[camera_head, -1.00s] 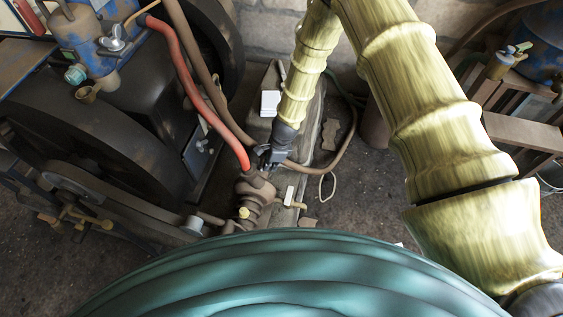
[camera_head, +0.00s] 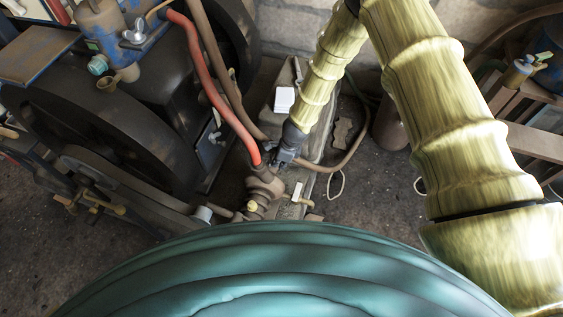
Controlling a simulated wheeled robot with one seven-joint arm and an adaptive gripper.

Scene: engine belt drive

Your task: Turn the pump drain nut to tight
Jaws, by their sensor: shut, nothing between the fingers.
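The pump (camera_head: 264,186) is a rusty brown body at the lower middle, at the lower end of the red hose. A small yellow brass fitting (camera_head: 252,207) sits on its lower left side. A brass tap with a pale lever (camera_head: 298,192) sticks out on its right. I cannot tell which of these, if either, is the drain nut. My gripper (camera_head: 278,163), dark and small in this view, points down just above and right of the pump's top. It is shut and empty. Whether its fingertips touch the pump or hose cannot be told.
The red hose (camera_head: 208,84) and a brown hose (camera_head: 338,160) run close to my gripper. A large dark flywheel (camera_head: 100,135) and the blue-topped engine stand left. A wooden frame (camera_head: 530,140) stands right.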

